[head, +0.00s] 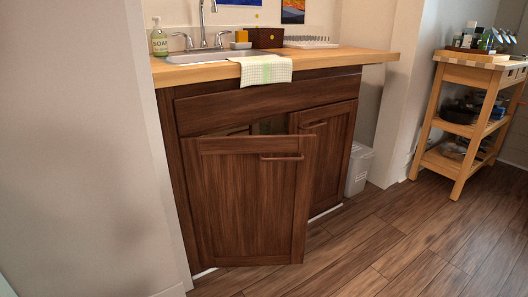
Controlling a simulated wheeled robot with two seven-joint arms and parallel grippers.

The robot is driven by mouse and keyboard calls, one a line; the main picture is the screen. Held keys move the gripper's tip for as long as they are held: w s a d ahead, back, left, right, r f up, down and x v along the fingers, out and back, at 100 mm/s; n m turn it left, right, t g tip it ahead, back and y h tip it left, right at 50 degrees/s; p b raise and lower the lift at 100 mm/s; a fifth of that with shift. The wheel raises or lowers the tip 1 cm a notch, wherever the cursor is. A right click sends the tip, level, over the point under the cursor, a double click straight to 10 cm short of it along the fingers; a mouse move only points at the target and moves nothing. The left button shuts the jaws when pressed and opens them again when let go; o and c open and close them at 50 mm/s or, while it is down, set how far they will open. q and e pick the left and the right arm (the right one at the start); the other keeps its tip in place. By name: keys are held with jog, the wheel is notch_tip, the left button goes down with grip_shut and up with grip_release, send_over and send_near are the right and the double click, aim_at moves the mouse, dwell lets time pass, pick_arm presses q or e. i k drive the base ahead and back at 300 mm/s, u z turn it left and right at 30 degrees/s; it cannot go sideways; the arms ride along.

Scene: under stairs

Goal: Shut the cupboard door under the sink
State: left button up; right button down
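The left cupboard door (245,205) under the sink stands partly open in the head view. It is dark brown wood, hinged at its left side, with its free right edge swung out toward me. Its bar handle (282,157) is near the top right corner of the door. Behind the door's top edge a gap shows part of the cupboard's inside. The right cupboard door (333,140) looks shut, with part of it hidden behind the open door. Neither of my grippers is in view.
The sink (205,56) is set in a wooden counter (345,55), with a checked towel (262,69) over the front edge. A white bin (358,168) stands right of the cupboard. A wooden cart (470,115) stands further right. The wooden floor (400,240) in front is clear.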

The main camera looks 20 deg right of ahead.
aim_at(250, 196)
jog(key=z, duration=0.45)
jog(key=i, duration=0.85)
jog(key=z, duration=0.65)
